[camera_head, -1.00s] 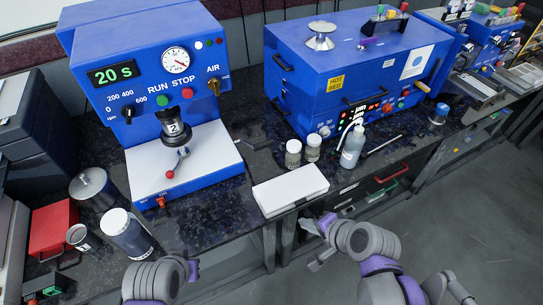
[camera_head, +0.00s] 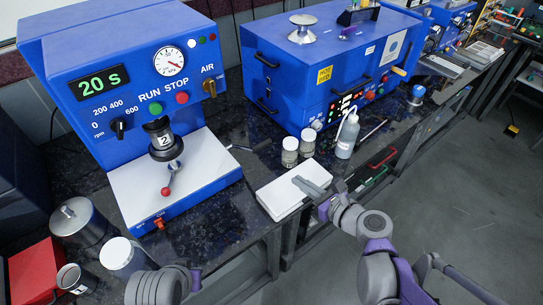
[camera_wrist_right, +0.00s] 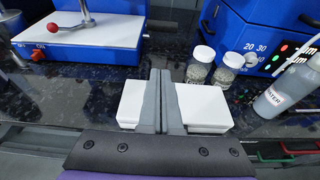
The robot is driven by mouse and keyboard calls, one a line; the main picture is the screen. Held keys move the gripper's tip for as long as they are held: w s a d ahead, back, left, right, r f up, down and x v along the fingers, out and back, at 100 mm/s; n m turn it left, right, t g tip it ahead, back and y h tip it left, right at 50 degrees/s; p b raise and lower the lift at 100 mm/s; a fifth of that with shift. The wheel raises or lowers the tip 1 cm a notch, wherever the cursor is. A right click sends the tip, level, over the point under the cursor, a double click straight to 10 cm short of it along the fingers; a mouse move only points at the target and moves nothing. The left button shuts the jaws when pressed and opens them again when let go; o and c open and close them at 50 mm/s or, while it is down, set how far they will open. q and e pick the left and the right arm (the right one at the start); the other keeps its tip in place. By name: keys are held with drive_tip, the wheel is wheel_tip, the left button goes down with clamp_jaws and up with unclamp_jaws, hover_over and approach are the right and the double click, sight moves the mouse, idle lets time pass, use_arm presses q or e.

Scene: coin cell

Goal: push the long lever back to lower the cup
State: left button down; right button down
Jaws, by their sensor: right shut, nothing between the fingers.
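The blue machine (camera_head: 130,90) has a silver cup marked 2 (camera_head: 162,141) with a dark collar above its white base plate. A short metal lever with a red ball (camera_head: 167,191) hangs below the cup toward the front; it also shows in the right wrist view (camera_wrist_right: 53,27). A thin dark rod (camera_head: 240,148) sticks out at the machine's right side; I cannot tell if it is a lever. My right gripper (camera_head: 298,181) is shut and empty above the white box, right of the machine and apart from it. In the right wrist view its fingers (camera_wrist_right: 160,73) lie together. My left gripper's fingers do not show.
The white box (camera_head: 278,197) lies at the bench's front edge. Two lidded jars (camera_head: 289,152) and a water bottle (camera_head: 347,137) stand behind it. A white-lidded canister (camera_head: 116,254) and a grey pot (camera_head: 78,220) stand left. Dark bench is clear between machine and box.

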idle(0.3)
drive_tip(key=x, duration=1)
drive_tip(key=shift+w+a+b, duration=0.2)
drive_tip(key=shift+w+b, duration=0.05)
drive_tip(key=shift+b, duration=0.1)
drive_tip(key=shift+w+a+r+p, duration=0.15)
drive_tip(key=shift+w+a+r, duration=0.25)
drive_tip(key=shift+w+r, duration=0.15)
drive_tip(key=shift+w+a+r+p, duration=0.15)
drive_tip(key=shift+w+a+r, duration=0.3)
drive_tip(key=shift+w, duration=0.2)
